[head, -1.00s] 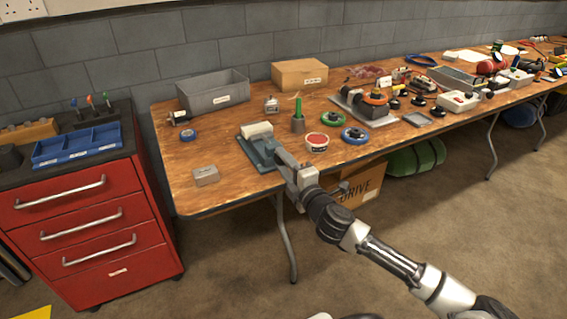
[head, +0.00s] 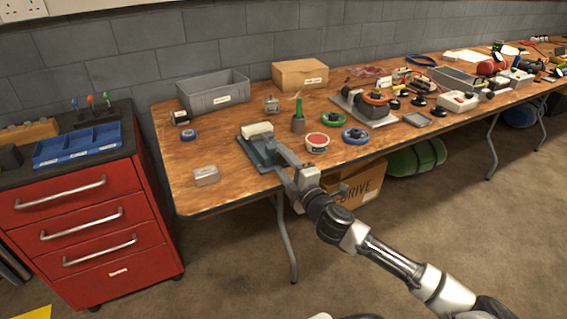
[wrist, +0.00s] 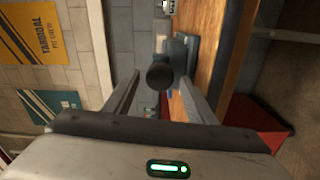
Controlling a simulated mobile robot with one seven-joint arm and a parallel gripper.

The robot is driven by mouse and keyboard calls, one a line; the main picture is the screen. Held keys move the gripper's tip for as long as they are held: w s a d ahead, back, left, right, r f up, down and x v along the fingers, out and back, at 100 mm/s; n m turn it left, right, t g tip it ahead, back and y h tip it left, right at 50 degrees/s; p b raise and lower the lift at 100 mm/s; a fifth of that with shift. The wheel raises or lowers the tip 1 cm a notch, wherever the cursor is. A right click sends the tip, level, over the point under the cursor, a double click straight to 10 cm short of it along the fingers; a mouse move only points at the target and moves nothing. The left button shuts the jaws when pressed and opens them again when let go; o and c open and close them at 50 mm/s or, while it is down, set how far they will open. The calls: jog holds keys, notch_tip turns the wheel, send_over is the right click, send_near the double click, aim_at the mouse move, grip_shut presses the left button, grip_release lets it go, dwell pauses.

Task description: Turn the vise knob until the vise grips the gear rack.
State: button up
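The blue-grey vise (head: 246,153) sits at the table's front edge in the head view, with a pale block (head: 257,130) at its far end. I cannot make out teeth on this block, so I cannot tell if it is the gear rack. In the wrist view the dark round vise knob (wrist: 159,76) faces me, with part of the vise (wrist: 178,52) behind it. My gripper (wrist: 158,84) is open, with one finger on each side of the knob and visible gaps between. In the head view my gripper (head: 284,178) is at the vise's near end and hides the knob.
A small grey block (head: 206,176) lies left of the vise. A red-and-white tub (head: 317,142), a green-topped cup (head: 298,122) and a blue ring (head: 355,135) stand to its right. A grey bin (head: 213,92) is behind. A red drawer cabinet (head: 80,225) stands at left.

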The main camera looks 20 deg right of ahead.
jog(key=shift+s+d, duration=0.15)
jog(key=shift+s, duration=0.35)
jog(key=s+p, duration=0.4)
jog(key=s, duration=1.2)
jog(key=shift+s+d, duration=0.2)
jog(key=shift+o, duration=0.3)
